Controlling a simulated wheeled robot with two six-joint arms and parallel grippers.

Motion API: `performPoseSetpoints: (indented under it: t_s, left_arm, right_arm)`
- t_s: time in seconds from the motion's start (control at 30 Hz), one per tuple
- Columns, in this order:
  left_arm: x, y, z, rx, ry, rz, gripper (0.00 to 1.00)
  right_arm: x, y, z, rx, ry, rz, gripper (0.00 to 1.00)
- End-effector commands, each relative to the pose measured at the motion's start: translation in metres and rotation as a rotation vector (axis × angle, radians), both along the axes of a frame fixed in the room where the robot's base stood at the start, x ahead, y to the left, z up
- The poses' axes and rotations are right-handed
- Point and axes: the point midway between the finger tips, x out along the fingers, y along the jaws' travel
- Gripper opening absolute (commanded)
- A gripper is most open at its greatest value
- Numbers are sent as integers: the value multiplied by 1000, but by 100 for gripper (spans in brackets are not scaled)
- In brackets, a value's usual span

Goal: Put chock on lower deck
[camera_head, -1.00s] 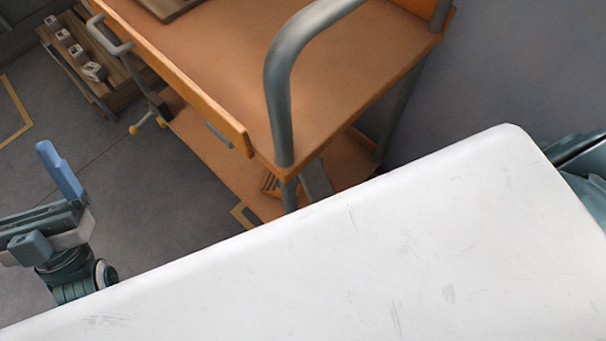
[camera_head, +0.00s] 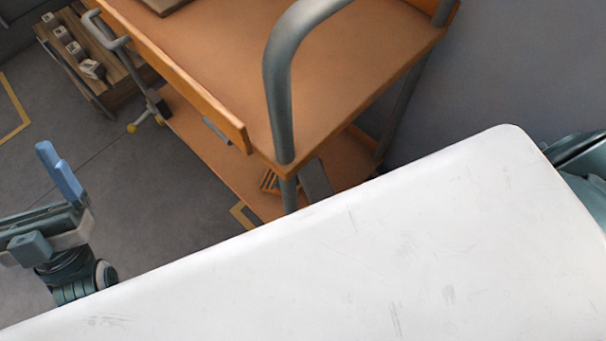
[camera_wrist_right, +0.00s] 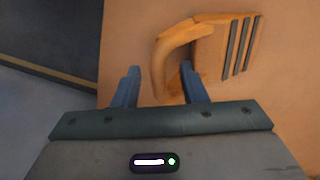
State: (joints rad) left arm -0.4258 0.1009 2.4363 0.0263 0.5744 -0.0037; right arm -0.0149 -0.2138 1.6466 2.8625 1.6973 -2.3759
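The chock (camera_wrist_right: 205,50) is an orange wedge with a curved handle and dark slots. It rests on the orange lower deck (camera_wrist_right: 125,25) of the trolley. In the head view part of the chock (camera_head: 268,181) shows on the lower deck (camera_head: 205,150), below the upper deck's near corner. My right gripper (camera_wrist_right: 162,80) is open, with its blue fingers apart on either side of the handle's near end; I cannot tell whether they touch it. It is hidden in the head view. My left gripper (camera_head: 62,172) is over the floor at the left, apart from the trolley.
The upper deck (camera_head: 235,55) overhangs the lower one, with a thick grey post (camera_head: 278,85) at its near corner. A wooden rack (camera_head: 110,85) with several small blocks stands at the back left. A white panel (camera_head: 340,250) covers the foreground.

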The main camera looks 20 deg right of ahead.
Motion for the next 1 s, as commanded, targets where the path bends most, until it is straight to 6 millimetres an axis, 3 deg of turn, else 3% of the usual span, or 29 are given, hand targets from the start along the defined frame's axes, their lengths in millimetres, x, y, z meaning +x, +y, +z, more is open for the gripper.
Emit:
performPoseSetpoints:
  t_s: [0.47,1.0]
  left_arm:
    - [0,0,9,0,0,0,100]
    - [0,0,80,0,0,0,100]
  right_arm:
    - [1,-1,11,-3,-1,-1,39]
    - [6,4,76,-2,-2,-1,39]
